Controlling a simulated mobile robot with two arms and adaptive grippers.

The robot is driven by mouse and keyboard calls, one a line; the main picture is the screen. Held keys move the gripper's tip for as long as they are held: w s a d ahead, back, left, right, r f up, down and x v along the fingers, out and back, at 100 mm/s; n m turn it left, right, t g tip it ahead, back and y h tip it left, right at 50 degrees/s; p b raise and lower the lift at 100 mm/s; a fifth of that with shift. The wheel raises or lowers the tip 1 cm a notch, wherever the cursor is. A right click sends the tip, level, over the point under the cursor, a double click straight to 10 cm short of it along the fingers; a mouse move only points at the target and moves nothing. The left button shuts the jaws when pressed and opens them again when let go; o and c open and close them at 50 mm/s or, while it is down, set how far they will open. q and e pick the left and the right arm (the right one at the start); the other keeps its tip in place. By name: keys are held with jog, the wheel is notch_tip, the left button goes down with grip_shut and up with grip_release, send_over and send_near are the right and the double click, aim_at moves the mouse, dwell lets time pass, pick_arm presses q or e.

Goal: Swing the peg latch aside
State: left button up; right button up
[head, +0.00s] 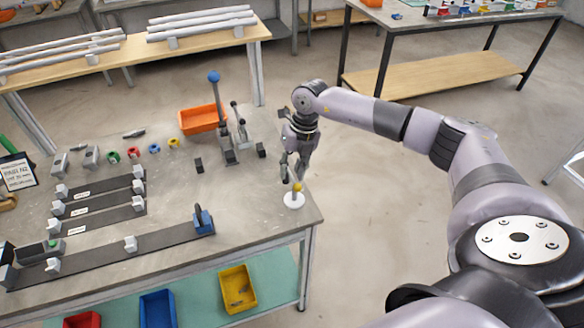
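A blue upright piece (203,220) stands at the right end of the long dark frame rail (170,239), clear of the gripper. My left gripper is not in view.
A toggle clamp with a blue knob (214,77) and an orange bin (202,119) stand behind on the workbench (250,204). Shorter dark rails (108,203) lie at left. A yellow bin (238,289) sits on the lower shelf. The floor right of the bench is clear.

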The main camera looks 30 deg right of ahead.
grip_shut()
dwell(0.7)
